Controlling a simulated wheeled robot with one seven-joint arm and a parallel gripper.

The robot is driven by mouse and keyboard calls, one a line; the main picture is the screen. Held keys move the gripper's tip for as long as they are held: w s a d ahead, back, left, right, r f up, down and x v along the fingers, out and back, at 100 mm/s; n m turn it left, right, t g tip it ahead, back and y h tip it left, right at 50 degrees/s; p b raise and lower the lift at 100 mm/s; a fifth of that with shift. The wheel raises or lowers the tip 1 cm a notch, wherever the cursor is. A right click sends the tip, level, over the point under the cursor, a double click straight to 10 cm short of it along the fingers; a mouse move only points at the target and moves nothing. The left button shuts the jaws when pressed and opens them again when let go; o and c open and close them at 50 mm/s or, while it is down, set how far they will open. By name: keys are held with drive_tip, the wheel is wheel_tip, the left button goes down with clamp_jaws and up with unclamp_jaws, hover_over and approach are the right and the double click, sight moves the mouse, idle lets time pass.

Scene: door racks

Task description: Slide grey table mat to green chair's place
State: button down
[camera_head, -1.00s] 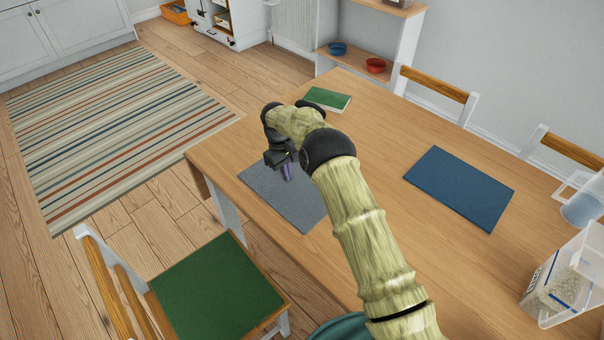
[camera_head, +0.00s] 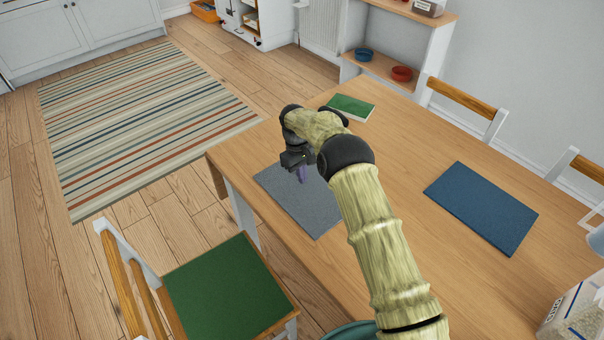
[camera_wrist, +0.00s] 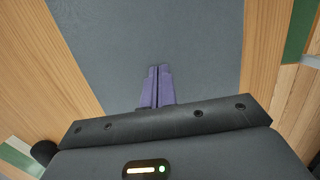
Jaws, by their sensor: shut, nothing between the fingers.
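The grey table mat (camera_head: 318,213) lies flat on the wooden table, by the edge on the green chair's side. In the wrist view the mat (camera_wrist: 150,30) fills the upper middle, with bare wood on both sides. My gripper (camera_head: 302,175) points down over the mat. Its purple fingers (camera_wrist: 159,70) are shut together with nothing between them. I cannot tell whether the fingertips touch the mat. The green chair (camera_head: 228,290) stands at the table's near left side, its green seat facing up. My arm hides part of the mat's right side.
A blue mat (camera_head: 481,207) lies on the table's right half. A green book-like item (camera_head: 350,107) lies at the far end. Two more chairs stand beyond the table. A clear container (camera_head: 578,315) is at the lower right. Bare wood lies between the mats.

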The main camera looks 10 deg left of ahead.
drive_tip(key=shift+r, duration=0.15)
wheel_tip(320, 180, up, 17)
drive_tip(key=w+a+p, duration=0.1)
drive_tip(key=a+p, duration=0.1)
drive_tip(key=p, duration=0.3)
drive_tip(key=shift+w+a+p, duration=0.2)
drive_tip(key=shift+w+p, duration=0.15)
drive_tip(key=shift+w, duration=0.05)
drive_tip(key=shift+d, duration=0.1)
